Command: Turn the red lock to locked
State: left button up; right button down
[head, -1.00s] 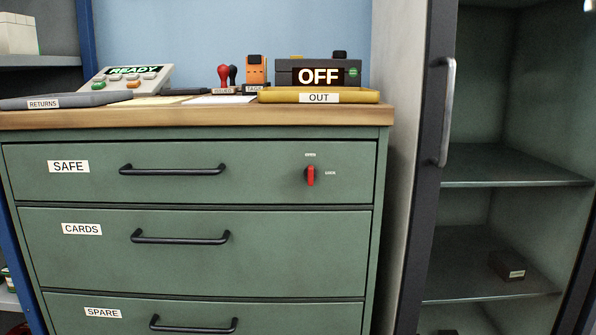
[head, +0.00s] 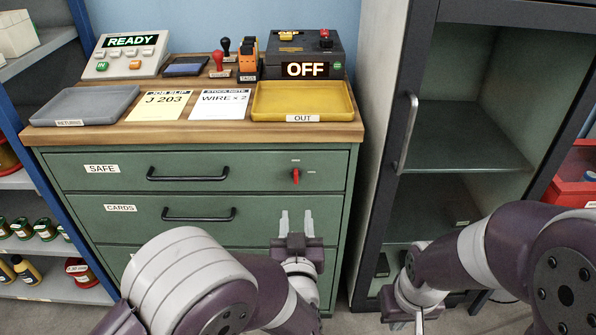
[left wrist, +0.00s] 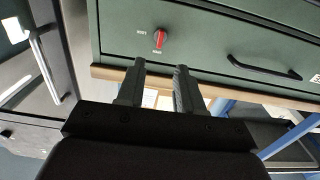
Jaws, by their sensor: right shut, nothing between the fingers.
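The red lock (head: 296,176) is a small turn handle on the front of the SAFE drawer (head: 240,177). It stands upright, in line with the small mark above it; another mark sits to its right. It also shows in the left wrist view (left wrist: 160,39), where the picture is upside down. My left gripper (head: 296,222) is open and empty, its fingers pointing up just below the lock, apart from it. My right gripper (head: 419,316) is shut and empty, low in front of the glass-front cabinet.
Below is the CARDS drawer (head: 260,213) with a protruding bar handle. The worktop holds a grey tray (head: 50,108), papers and a yellow OUT tray (head: 262,112). The cabinet (head: 385,180) with its upright handle stands right of the drawers.

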aim_at(296, 178)
pick_arm(q)
jog(key=w+b, duration=0.2)
jog(key=w, duration=1)
jog(key=shift+w+r+b, duration=0.15)
jog(key=shift+w+b, duration=0.1)
jog(key=shift+b, duration=0.1)
grip_shut()
